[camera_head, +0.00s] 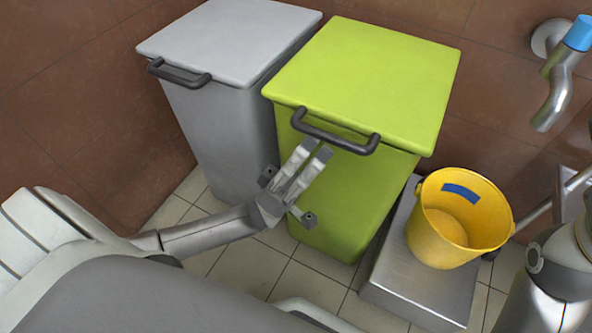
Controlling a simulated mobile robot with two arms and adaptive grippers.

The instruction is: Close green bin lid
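The green bin (340,205) stands against the tiled wall. Its green lid (365,80) lies flat across the top and looks down, with no clear gap along the front edge. A dark handle (335,140) runs along the lid's front. My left gripper (313,153) is in front of the bin, with its fingertips just below the left part of the handle. Its two fingers are close together with nothing seen between them. I cannot tell whether the tips touch the bin. My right gripper is not in view; part of my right arm shows at the lower right.
A grey bin (225,130) with its lid down stands close on the left. A yellow bucket (435,235) sits on a metal platform (410,290) to the right. A tap (555,95) sticks out from the wall at upper right. Tiled floor is clear in front.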

